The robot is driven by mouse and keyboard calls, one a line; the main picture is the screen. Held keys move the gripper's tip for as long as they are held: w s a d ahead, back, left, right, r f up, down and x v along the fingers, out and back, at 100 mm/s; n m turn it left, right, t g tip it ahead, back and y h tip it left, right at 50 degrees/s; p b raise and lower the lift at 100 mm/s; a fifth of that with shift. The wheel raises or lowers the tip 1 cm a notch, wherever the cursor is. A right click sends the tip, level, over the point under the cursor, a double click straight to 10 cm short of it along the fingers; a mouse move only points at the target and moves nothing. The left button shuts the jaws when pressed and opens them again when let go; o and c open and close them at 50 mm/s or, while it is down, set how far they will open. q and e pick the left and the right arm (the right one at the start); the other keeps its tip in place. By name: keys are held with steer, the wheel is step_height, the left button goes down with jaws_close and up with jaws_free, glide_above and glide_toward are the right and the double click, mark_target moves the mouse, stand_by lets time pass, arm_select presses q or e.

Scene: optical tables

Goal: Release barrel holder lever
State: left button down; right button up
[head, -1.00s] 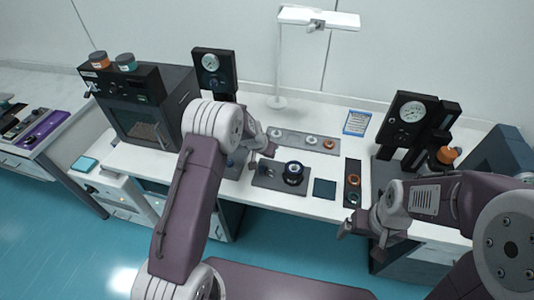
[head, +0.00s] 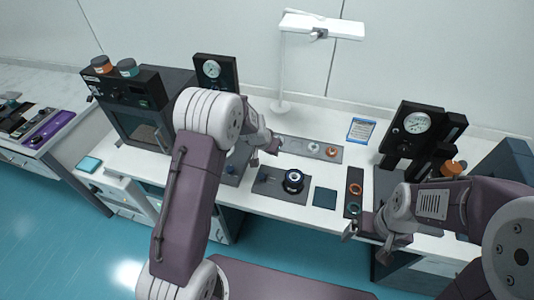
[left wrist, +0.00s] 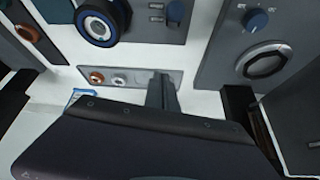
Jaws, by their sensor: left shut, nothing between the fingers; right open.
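The barrel holder is a dark plate (head: 271,186) on the white bench, with a black round part with a blue ring (head: 293,181) standing on it. The ringed part (left wrist: 97,20) also shows at the top left of the left wrist view, beside slots and a small blue knob on the plate. I cannot tell which piece is the lever. My left gripper (head: 272,146) is shut and empty, behind the plate and over the left end of a grey strip. Its fingers (left wrist: 162,92) touch nothing I can make out. My right gripper (head: 364,232) is open at the bench's front edge, well right of the holder.
The grey strip (head: 296,145) holds several round parts. A dark square pad (head: 325,198) and a dark tray with rings (head: 354,190) lie right of the holder. Gauge stands rise at left (head: 214,72) and right (head: 417,122). A white lamp (head: 322,25) stands behind.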

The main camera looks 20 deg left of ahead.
arm_select(q)
steer(key=shift+s+a+r+b, duration=0.6)
steer(key=shift+s+a+r, duration=0.05)
steer(key=shift+s+r, duration=3.05)
steer(key=s+a+f+n+g, duration=0.1)
steer(key=s+f+g, duration=0.1)
steer(key=s, duration=0.9)
steer(key=s+a+f+n+g, duration=0.1)
steer(key=s+f+g, duration=0.1)
steer(key=s, duration=0.9)
steer(key=shift+f+n+y, duration=0.15)
steer(key=shift+n+y, duration=0.15)
steer(key=shift+n, duration=0.1)
arm_select(e)
steer(key=shift+s+a+f, duration=0.25)
steer(key=shift+s+f, duration=0.55)
arm_select(q)
steer(key=shift+w+d, duration=0.1)
steer(key=shift+w, duration=0.1)
arm_select(e)
steer(key=shift+w, duration=0.15)
arm_select(q)
steer(key=shift+s, duration=0.1)
